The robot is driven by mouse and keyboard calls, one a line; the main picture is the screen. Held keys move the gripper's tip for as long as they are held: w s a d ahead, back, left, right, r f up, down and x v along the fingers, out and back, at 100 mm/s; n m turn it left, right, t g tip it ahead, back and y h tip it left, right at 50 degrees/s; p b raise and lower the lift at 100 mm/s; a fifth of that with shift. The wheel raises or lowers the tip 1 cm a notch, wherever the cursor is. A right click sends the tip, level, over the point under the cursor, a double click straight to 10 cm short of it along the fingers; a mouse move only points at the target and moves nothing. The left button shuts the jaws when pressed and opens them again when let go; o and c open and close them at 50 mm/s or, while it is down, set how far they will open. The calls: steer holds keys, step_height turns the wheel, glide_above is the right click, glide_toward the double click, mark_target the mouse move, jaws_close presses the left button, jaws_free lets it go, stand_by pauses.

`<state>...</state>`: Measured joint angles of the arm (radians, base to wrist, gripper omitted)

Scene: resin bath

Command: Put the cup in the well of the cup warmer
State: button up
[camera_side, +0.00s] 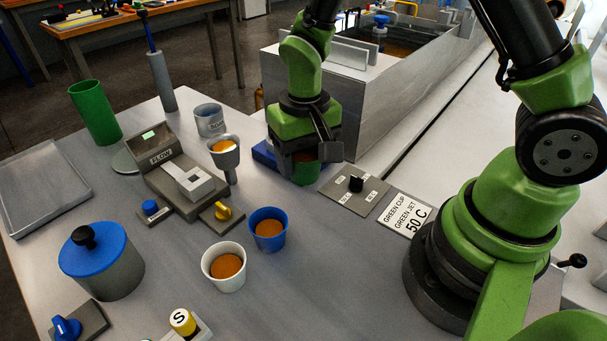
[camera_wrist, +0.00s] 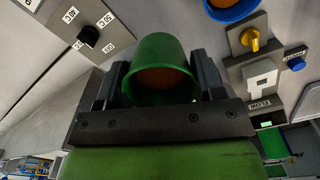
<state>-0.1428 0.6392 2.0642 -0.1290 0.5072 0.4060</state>
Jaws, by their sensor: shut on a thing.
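A green cup (camera_side: 305,174) with orange-brown liquid inside is between the fingers of my gripper (camera_side: 308,165). In the wrist view, the cup (camera_wrist: 160,72) shows its open mouth, with a dark finger on each side. My gripper (camera_wrist: 158,90) is shut on it. A blue block (camera_side: 263,154) shows behind and left of my gripper, mostly hidden; it may be the cup warmer. Its well is not visible, and I cannot tell whether the cup touches it. A panel with a black knob (camera_side: 356,184) and temperature marks lies just right of the cup; the knob (camera_wrist: 88,37) also shows in the wrist view.
A blue cup (camera_side: 268,230) and a white cup (camera_side: 225,267) with orange contents stand nearer the front. A card (camera_side: 405,215) reads green cup, 50 C. A grey tank wall (camera_side: 370,115) rises behind my gripper.

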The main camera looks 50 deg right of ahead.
steer(key=shift+w+r, duration=0.3)
steer(key=shift+r, duration=0.2)
steer(key=w+d, duration=0.1)
steer(key=w, duration=0.2)
steer(key=w+d+r, duration=0.1)
steer(key=w+d, duration=0.1)
steer(key=w, duration=0.1)
steer(key=w+d, duration=0.1)
steer(key=w, duration=0.2)
steer(key=shift+d+r, duration=0.35)
steer(key=shift+r, duration=0.05)
steer(key=w+d+r, duration=0.2)
steer(key=w+d, duration=0.2)
steer(key=d, duration=0.1)
steer(key=f, duration=1)
steer(key=shift+w+d, duration=0.15)
steer(key=shift+w, duration=0.15)
steer(key=o, duration=0.9)
steer(key=shift+o, duration=0.2)
